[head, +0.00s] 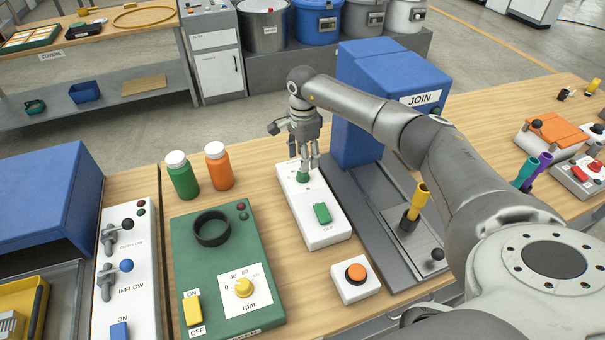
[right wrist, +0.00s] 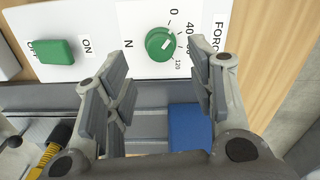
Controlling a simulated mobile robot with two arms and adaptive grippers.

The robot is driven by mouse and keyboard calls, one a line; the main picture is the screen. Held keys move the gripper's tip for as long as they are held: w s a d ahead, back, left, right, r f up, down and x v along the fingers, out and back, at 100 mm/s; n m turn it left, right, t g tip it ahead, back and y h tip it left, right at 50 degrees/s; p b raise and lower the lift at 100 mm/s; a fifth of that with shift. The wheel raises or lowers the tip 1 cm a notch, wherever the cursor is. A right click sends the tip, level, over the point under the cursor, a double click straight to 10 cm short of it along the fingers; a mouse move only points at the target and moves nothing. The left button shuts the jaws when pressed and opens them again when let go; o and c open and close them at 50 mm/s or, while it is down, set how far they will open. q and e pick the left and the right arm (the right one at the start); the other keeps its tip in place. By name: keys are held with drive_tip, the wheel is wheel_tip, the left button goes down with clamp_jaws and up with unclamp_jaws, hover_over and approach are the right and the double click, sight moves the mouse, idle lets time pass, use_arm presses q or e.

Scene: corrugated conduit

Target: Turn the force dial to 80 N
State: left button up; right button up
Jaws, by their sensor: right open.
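The force dial is a round green knob (right wrist: 160,43) with a white mark, on a white panel lettered FORCE and N. The mark points to the right toward the scale; I cannot tell the exact value. The dial also shows in the head view (head: 303,177), at the far end of the white box (head: 322,229). My right gripper (head: 304,165) is open above the dial, and in the right wrist view its fingers (right wrist: 165,65) stand apart on either side of it. Contact cannot be told. My left gripper is out of view.
A green ON/OFF switch (head: 322,213) sits nearer on the same box. The blue JOIN press (head: 375,95) stands to the right. A green rpm panel (head: 190,245), green bottle (head: 182,178) and orange bottle (head: 218,167) are left. An orange button box (head: 355,282) is in front.

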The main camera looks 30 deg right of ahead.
sight(303, 175)
wheel_tip(303, 175, down, 6)
drive_tip(key=shift+r+b, duration=0.25)
drive_tip(key=shift+b, duration=0.95)
drive_tip(key=shift+c, duration=0.5)
drive_tip(key=c, duration=1)
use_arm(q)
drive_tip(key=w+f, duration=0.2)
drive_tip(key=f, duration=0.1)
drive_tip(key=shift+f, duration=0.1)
use_arm(e)
drive_tip(key=shift+o, duration=0.2)
